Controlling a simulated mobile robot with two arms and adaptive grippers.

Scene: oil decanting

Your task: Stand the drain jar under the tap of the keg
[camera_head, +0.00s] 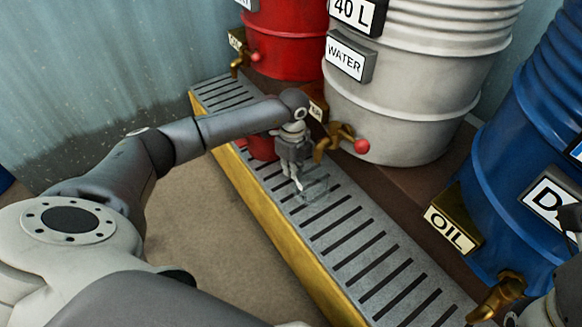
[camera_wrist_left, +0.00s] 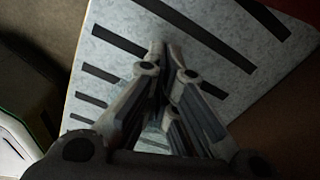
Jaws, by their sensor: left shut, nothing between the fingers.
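My left gripper (camera_head: 297,180) is shut and empty, pointing down over the grated drip tray (camera_head: 340,225). In the left wrist view, its fingertips (camera_wrist_left: 163,48) meet above the slotted grate. A faint, clear, round outline (camera_head: 314,190), perhaps the glass drain jar, shows on the grate just right of the fingertips; I cannot make out its full shape. The white keg (camera_head: 410,90), labelled WATER, stands behind the tray. Its brass tap (camera_head: 332,140) with a red knob (camera_head: 361,147) is just right of my left gripper.
A red keg (camera_head: 285,40) with a brass tap (camera_head: 238,62) stands at the back. A blue keg (camera_head: 505,150) with an OIL sign (camera_head: 449,231) and brass tap (camera_head: 497,297) stands right. A red object (camera_head: 262,148) is partly hidden behind my wrist. The front grate is clear.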

